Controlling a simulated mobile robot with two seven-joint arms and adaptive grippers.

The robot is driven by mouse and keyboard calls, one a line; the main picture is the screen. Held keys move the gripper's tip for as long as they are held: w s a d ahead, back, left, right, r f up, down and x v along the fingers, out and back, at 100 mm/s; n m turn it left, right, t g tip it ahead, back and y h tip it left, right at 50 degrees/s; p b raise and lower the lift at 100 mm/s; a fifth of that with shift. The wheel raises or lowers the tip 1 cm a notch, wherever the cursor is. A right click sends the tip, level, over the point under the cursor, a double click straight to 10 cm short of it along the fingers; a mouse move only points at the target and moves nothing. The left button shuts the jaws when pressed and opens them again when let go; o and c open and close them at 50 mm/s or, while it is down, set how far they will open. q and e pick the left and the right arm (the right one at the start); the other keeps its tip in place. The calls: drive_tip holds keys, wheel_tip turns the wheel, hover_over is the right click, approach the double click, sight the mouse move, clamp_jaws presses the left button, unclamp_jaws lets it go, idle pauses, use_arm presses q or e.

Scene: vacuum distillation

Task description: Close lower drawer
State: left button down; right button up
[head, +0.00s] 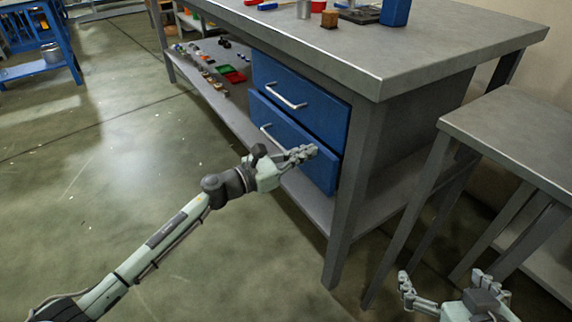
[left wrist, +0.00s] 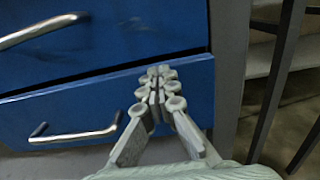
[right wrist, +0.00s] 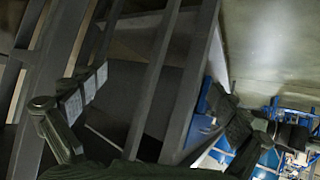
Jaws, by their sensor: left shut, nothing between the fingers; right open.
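The blue lower drawer (head: 285,124) sits under the blue upper drawer (head: 302,95) in the workbench. The lower drawer's front stands slightly forward, with a dark gap along its top edge. Its metal bar handle (left wrist: 75,135) is left of my left gripper in the left wrist view. My left gripper (head: 311,151) is shut and empty at the right part of the lower drawer front (left wrist: 100,106). Its fingertips (left wrist: 163,75) are at or very near the face; contact is unclear. My right gripper (head: 442,280) is open and empty, away from the drawers at lower right.
The grey workbench (head: 362,60) has a leg just right of the drawers and a low shelf (head: 225,105) with small items and red and green trays. A second grey table (head: 525,125) stands at right, near my right gripper. The floor at left is clear.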

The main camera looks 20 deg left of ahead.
use_arm(q)
drive_tip(key=shift+x, duration=1.25)
use_arm(e)
drive_tip(key=shift+w+a+r+t+y, duration=0.2)
drive_tip(key=shift+w+a+r+t, duration=0.2)
drive_tip(key=shift+a+r, duration=0.25)
drive_tip(key=shift+w+a+r+t+y, duration=0.2)
drive_tip(key=shift+w+a+r+t, duration=0.05)
drive_tip(key=shift+a+r+t, duration=0.3)
use_arm(q)
drive_tip(key=shift+r, duration=0.15)
use_arm(e)
drive_tip(key=shift+d, duration=0.1)
